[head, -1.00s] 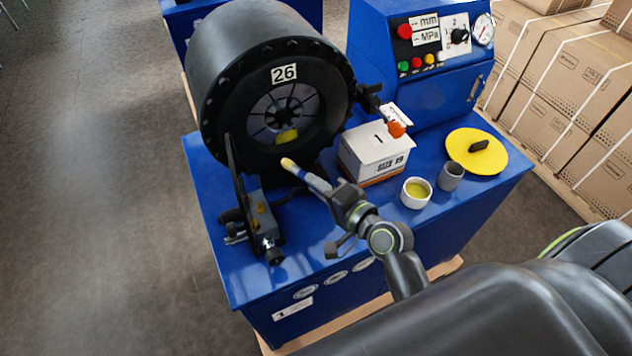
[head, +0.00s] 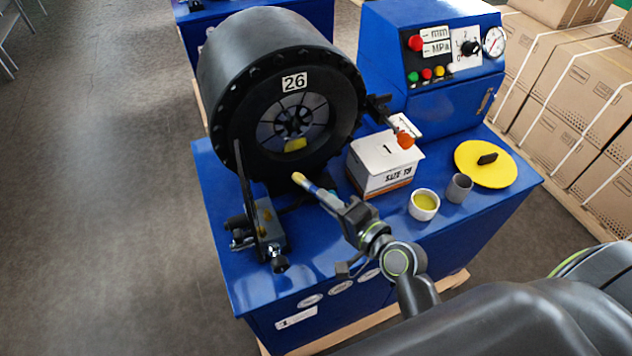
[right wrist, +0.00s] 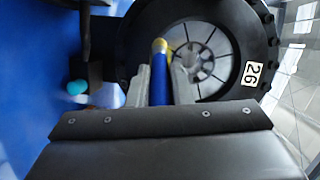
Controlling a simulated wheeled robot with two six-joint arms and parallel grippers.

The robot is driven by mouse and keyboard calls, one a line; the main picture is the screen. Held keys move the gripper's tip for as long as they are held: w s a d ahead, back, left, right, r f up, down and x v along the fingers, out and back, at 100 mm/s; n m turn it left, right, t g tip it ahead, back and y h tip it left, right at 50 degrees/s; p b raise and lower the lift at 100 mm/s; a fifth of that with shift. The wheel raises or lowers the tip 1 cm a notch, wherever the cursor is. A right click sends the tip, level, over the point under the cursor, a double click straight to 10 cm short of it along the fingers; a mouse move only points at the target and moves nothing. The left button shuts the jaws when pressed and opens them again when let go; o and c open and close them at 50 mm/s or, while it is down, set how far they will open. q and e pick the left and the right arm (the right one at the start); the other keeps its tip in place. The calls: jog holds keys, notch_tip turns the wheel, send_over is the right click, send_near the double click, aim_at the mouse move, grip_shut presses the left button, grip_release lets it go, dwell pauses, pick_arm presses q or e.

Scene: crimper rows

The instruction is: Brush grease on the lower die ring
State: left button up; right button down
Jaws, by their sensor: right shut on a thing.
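The crimper's round black head (head: 225,85), marked 26, holds a ring of grey die segments (head: 312,108) in its opening. A yellow patch (head: 295,145) shows at the bottom of that ring. My right gripper (head: 341,205) is shut on a brush (head: 318,191) with a blue handle and a pale yellowish tip. The tip points at the head's opening and appears in front of and below it, apart from the dies. In the right wrist view the brush (right wrist: 159,82) stands between the fingers, its tip overlapping the ring's edge. My left gripper is not in view.
A white cup of yellow-green grease (head: 424,204), a grey cup (head: 458,188) and a yellow disc (head: 487,163) stand on the blue bench at right. A white box (head: 384,165) sits beside the head. A black bracket (head: 262,225) stands front left.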

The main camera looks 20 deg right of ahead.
jog(key=w+p, duration=0.1)
jog(key=w, duration=0.6)
jog(key=shift+w+a+p, duration=0.15)
jog(key=shift+w+p, duration=0.05)
jog(key=shift+p, duration=0.1)
jog(key=shift+w, duration=0.8)
dwell(0.5)
dwell(1.5)
jog(key=shift+s, duration=3)
